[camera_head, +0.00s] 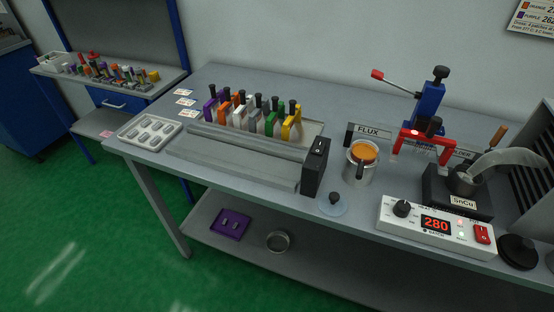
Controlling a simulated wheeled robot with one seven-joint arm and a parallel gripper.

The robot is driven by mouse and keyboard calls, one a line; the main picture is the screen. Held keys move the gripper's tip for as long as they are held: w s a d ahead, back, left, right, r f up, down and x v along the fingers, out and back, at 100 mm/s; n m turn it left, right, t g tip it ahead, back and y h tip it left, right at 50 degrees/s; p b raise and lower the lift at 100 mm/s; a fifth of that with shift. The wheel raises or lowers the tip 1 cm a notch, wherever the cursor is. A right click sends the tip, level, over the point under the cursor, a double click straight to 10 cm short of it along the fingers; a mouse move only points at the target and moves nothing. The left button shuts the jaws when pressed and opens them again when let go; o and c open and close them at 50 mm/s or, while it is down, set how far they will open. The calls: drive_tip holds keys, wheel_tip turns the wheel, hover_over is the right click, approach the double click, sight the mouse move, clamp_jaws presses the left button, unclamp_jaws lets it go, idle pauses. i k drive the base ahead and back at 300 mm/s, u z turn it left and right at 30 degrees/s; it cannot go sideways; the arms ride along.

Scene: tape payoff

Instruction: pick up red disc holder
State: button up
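A red holder (425,140) with a black knob is at the back right of the grey bench, in front of a blue hand press (429,100) with a red-tipped lever. It looks like the same kind of piece as the coloured holders in the rack; whether it rests on the press or is fixed there I cannot tell. The rack (240,148) holds several black-knobbed holders in purple, orange, white, grey, green and yellow; no red one shows among them. My gripper is not in view.
A black block (315,167), a metal cup (361,164) with orange contents, a solder pot (466,181) and a control box (437,225) reading 280 crowd the bench around the red holder. A grey moulded tray (150,132) lies at left.

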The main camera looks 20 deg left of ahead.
sight(428, 137)
drive_tip(key=z, duration=0.75)
drive_tip(key=k, duration=1)
drive_tip(key=u, duration=0.8)
drive_tip(key=i, duration=1)
drive_tip(key=z, duration=0.05)
